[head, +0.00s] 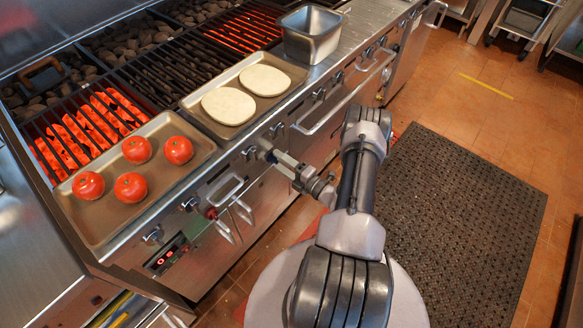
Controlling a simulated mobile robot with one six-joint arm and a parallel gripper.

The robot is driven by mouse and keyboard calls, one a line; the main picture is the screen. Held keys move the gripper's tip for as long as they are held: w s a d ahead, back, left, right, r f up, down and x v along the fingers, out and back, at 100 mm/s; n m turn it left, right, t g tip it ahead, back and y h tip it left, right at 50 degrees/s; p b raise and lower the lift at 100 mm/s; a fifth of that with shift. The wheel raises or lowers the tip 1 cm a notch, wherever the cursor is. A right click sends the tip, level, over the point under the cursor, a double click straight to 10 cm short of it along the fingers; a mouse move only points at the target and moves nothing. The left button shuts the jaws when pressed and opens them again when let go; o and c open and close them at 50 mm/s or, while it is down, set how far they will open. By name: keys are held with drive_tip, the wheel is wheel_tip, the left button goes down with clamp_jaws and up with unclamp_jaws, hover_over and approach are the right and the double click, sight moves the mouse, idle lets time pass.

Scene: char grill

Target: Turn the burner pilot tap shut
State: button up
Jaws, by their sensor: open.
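The char grill's steel front panel (172,222) carries a row of control knobs. Dark knobs show at the near left (152,236) and to its right (190,203). A small tap with a red part (211,213) sits low on the panel, beside a rectangular handle; it may be the burner pilot tap, but its turn position is too small to read. My gripper (265,151) is open, close to the panel, up and right of the red part. Another knob (248,153) is just left of the jaws. Whether the jaws touch anything is unclear. I see nothing held.
A tray (100,228) with several tomatoes and a tray (200,118) with two flat rounds lie along the grill's front ledge. A steel pan (309,45) stands farther along. Glowing coals (75,137) lie under the grates. A black floor mat (455,215) lies right.

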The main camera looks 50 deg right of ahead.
drive_tip(key=s+d+p, duration=0.1)
drive_tip(key=s+p, duration=0.3)
drive_tip(key=s, duration=1.3)
drive_tip(key=shift+d, duration=0.15)
